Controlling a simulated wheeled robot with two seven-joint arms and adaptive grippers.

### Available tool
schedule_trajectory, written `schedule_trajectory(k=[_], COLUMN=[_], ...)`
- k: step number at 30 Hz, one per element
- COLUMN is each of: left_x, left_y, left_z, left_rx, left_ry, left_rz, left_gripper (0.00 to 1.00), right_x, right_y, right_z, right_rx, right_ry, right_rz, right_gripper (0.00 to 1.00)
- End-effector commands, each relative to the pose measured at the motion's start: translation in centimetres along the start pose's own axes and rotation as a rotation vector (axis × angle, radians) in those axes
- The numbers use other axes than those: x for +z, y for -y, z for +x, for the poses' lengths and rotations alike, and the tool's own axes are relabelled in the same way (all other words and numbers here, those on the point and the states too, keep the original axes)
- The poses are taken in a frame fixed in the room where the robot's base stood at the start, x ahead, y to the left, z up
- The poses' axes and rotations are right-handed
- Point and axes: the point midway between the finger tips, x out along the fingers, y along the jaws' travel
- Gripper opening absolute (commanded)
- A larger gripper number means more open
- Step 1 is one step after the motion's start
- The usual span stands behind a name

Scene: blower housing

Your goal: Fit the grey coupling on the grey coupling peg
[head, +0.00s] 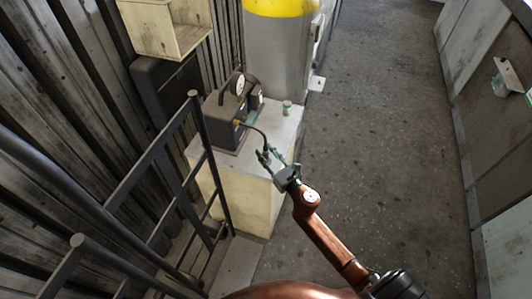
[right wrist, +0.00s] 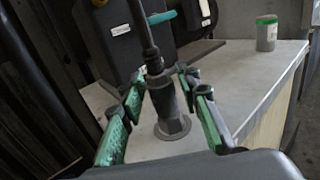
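In the right wrist view the grey coupling (right wrist: 163,95) hangs upright on the end of a dark hose. It stands directly above a grey hex-shaped base with a round flange (right wrist: 172,130) on the bench top, which looks like the coupling peg. The two line up closely; I cannot tell how far the coupling is down over the peg. My right gripper (right wrist: 160,80) has its green-padded fingers on either side of the coupling, with narrow gaps visible on both sides. It also shows in the head view (head: 272,158) beside the bench's front edge. My left gripper is not in view.
A dark machine with a gauge (head: 228,108) stands on the pale bench (head: 200,158), and the hose runs from it. A small green-lidded jar (right wrist: 267,34) stands near the bench edge. Metal railings (head: 205,150) are left; a grey-yellow cylinder (head: 275,55) stands behind. Floor right is clear.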

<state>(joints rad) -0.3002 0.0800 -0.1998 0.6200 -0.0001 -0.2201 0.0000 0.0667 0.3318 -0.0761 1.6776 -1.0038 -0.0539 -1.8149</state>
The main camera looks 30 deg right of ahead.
Motion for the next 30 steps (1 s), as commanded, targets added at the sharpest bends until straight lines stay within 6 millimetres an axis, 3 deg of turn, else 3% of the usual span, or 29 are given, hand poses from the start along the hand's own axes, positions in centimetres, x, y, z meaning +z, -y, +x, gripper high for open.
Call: schedule_trajectory(k=[3,14,30], left_x=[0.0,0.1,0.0], left_y=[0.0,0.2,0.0], left_z=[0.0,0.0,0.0], left_rx=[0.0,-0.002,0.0], left_ry=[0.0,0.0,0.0], left_rz=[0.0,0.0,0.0], left_gripper=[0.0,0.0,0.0], right_x=[0.0,-0.2,-0.2], right_y=[0.0,0.0,0.1], right_z=[0.0,-0.6,-10.3], right_rx=[0.0,-0.001,-0.002], right_ry=[-0.001,-0.003,-0.003], right_rz=[0.0,0.0,0.002], right_gripper=[0.4,0.4,0.4])
